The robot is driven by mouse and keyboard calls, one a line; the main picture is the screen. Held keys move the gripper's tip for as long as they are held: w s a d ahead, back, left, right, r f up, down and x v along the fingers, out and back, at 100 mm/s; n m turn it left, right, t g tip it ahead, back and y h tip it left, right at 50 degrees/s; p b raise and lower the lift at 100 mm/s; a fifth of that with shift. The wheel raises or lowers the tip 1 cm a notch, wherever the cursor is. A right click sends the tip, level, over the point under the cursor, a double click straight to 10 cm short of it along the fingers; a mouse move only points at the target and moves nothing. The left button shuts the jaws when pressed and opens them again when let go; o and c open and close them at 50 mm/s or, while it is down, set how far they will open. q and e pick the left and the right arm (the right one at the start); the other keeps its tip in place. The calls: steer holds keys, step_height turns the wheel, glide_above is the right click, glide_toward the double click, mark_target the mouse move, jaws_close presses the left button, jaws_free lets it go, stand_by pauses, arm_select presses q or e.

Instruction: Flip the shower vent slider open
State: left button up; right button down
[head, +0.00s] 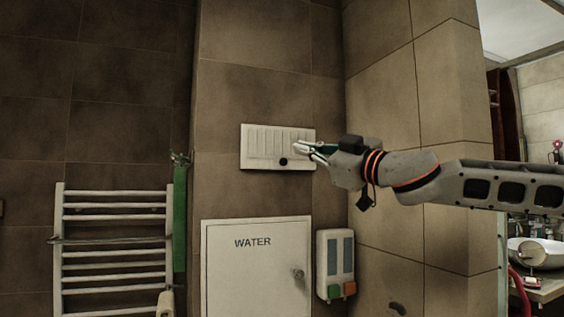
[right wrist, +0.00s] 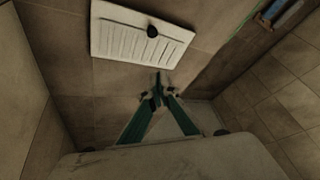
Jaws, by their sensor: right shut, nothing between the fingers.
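The shower vent (head: 262,146) is a white slatted panel on the brown tiled wall, at the middle of the head view. Its slider has a small black knob (head: 283,162) at the lower edge, right of centre. My right gripper (head: 300,149) is shut and empty, in front of the vent's right end in the head view. In the right wrist view the vent (right wrist: 120,44) lies at the top with its knob (right wrist: 152,31), and the gripper tips (right wrist: 158,84) point toward it, apart from the knob. Whether the tips touch the panel is unclear. My left gripper is not in view.
Below the vent are a white cabinet door marked WATER (head: 255,275) and a white dispenser (head: 335,262). A white towel rail (head: 112,235) with a green strip (head: 180,220) beside it stands left. A tiled wall (head: 410,100) juts out at right, behind my right arm.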

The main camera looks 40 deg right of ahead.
mark_target(283, 161)
steer(key=x, duration=0.9)
steer(key=shift+w, duration=0.3)
steer(key=shift+w+d+f, duration=0.15)
steer(key=shift+w+d, duration=0.05)
steer(key=shift+w, duration=0.1)
steer(key=d+f, duration=0.2)
steer(key=shift+s+f, duration=0.25)
steer(key=shift+f, duration=0.1)
steer(key=shift+a, duration=0.15)
steer(key=shift+f, duration=0.1)
